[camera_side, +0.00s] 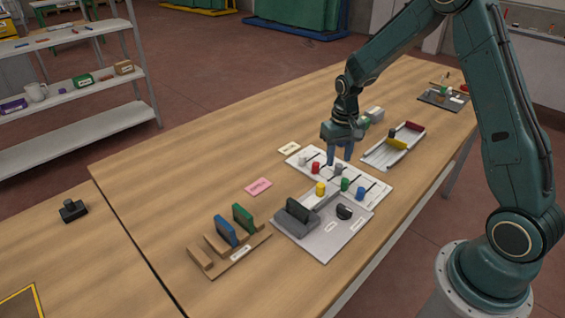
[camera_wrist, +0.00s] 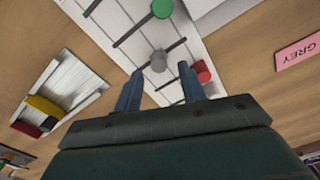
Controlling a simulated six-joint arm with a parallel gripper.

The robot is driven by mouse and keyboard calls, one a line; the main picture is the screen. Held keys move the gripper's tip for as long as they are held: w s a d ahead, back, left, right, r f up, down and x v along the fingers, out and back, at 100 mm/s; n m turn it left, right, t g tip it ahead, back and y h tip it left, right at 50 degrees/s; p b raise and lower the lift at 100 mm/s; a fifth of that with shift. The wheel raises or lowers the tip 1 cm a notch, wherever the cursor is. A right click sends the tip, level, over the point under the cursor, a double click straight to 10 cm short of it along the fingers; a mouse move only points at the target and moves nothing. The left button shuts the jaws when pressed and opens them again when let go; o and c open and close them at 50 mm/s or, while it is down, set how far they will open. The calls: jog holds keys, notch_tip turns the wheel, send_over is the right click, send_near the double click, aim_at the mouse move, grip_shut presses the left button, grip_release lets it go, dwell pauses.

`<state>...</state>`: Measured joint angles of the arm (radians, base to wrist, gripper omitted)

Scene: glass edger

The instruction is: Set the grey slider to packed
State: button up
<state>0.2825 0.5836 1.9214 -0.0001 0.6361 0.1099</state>
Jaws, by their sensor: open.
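The white slider board (camera_side: 374,184) lies on the table with dark slots and coloured knobs. The grey slider knob (camera_side: 338,168) is between the red knob (camera_side: 315,168) and the green knob (camera_side: 345,184). My gripper (camera_side: 340,157) points down above the board near the grey knob. In the wrist view my gripper (camera_wrist: 160,71) is open, and the grey knob (camera_wrist: 158,61) appears between and just beyond its fingertips. The red knob (camera_wrist: 202,72) is close beside the right fingertip. Any position marks on the board are too small to read.
A grey tray (camera_side: 325,245) with a dark block and knob adjoins the board in front. A white rack (camera_side: 385,153) with yellow and red pieces is right. A wooden rack (camera_side: 232,262) stands front left.

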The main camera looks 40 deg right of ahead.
aim_at(338, 165)
notch_tip(338, 165, up, 11)
dwell(0.4)
dwell(0.4)
jog(key=s+a+r+n+t, duration=0.2)
jog(key=s+a+r+t, duration=0.1)
jog(key=s+a+r, duration=0.55)
jog(key=s+a+r+n+t, duration=0.1)
jog(key=s+a, duration=0.1)
jog(key=s, duration=0.5)
jog(key=s+a+r+n+t, duration=0.1)
jog(key=s+r, duration=0.1)
jog(key=s, duration=0.6)
jog(key=shift+s+a+r+n+t, duration=0.2)
jog(key=shift+s+a+n+t, duration=0.1)
jog(key=shift+a, duration=0.05)
dwell(1.3)
